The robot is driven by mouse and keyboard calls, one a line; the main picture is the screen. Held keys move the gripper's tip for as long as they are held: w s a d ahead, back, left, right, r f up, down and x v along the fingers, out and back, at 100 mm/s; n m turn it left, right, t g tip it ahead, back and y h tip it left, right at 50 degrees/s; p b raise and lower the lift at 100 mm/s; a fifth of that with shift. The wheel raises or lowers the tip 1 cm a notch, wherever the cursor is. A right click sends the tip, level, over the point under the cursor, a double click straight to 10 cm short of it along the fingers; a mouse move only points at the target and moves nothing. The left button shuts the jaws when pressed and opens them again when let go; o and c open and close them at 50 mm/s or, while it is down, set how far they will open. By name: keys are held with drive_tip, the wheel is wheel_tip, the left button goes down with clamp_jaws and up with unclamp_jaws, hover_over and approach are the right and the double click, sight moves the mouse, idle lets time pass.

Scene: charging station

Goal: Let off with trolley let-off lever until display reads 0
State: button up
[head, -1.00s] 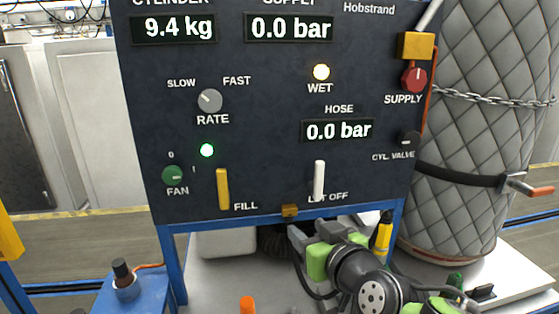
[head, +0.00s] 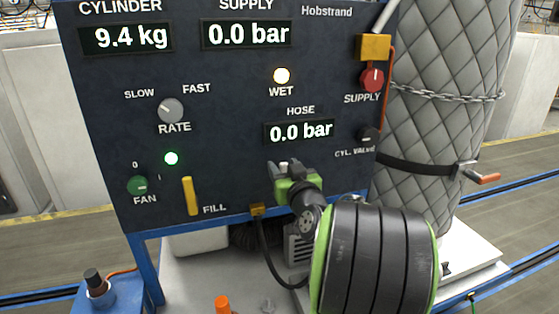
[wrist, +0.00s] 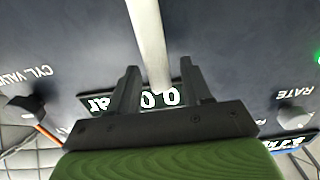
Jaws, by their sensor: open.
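The panel's hose display (head: 300,131) reads 0.0 bar. The supply display (head: 247,33) reads 0.0 bar and the cylinder display (head: 127,38) reads 9.4 kg. The pale let-off lever (wrist: 148,38) runs between the open fingers of my gripper (wrist: 158,72) in the wrist view, with no clear grip on it. In the head view my gripper (head: 284,171) is at the lower right of the panel, in front of the lever. It hides the lever's label and nearly all of the lever.
The yellow fill lever (head: 191,196) hangs to the left, with the rate knob (head: 171,110) above it. The cylinder valve knob (head: 369,135) and red supply knob (head: 372,80) are to the right. A quilted, chained cylinder (head: 445,120) stands beside the panel.

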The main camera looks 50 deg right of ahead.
drive_tip(key=shift+w+d, duration=0.2)
drive_tip(key=shift+w, duration=0.1)
drive_tip(key=shift+c, duration=0.3)
clamp_jaws()
